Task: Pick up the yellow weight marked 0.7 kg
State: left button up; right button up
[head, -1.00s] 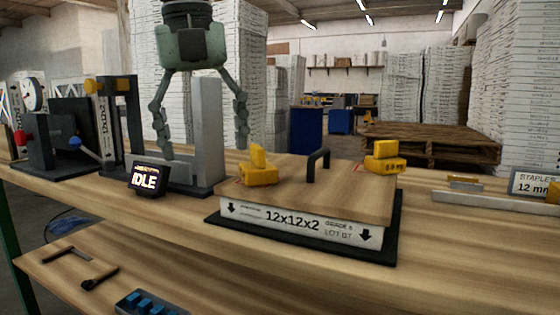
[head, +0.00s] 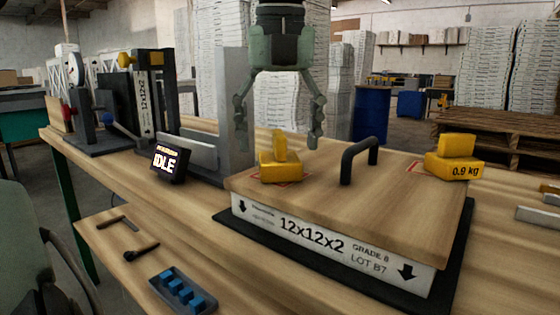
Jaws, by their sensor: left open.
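A yellow weight (head: 281,172) with an upright tab sits on the left part of a wooden board; its marking cannot be read. A second yellow weight (head: 454,168), marked 0.9 kg, sits at the board's right back corner. No 0.7 kg marking is legible. My left gripper (head: 278,147) points down with its fingers spread wide and empty. In the picture its fingertips lie either side of the left weight's tab, apparently above or behind it; the depth is hard to tell. My right gripper is not in view.
The wooden board (head: 330,202) has a black handle (head: 359,160) between the weights and lies on a 12x12x2 box (head: 330,247). A small IDLE display (head: 169,164) and a grey upright stand (head: 235,115) are to the left. A lower shelf holds a blue-filled tray (head: 182,291).

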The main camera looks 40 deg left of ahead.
pick_arm(q)
jog(key=shift+w+a+f, duration=0.1)
jog(key=shift+f, duration=0.5)
jog(key=shift+w+a+f, duration=0.1)
jog(key=shift+f, duration=0.5)
jog(key=shift+r, duration=0.1)
grip_shut()
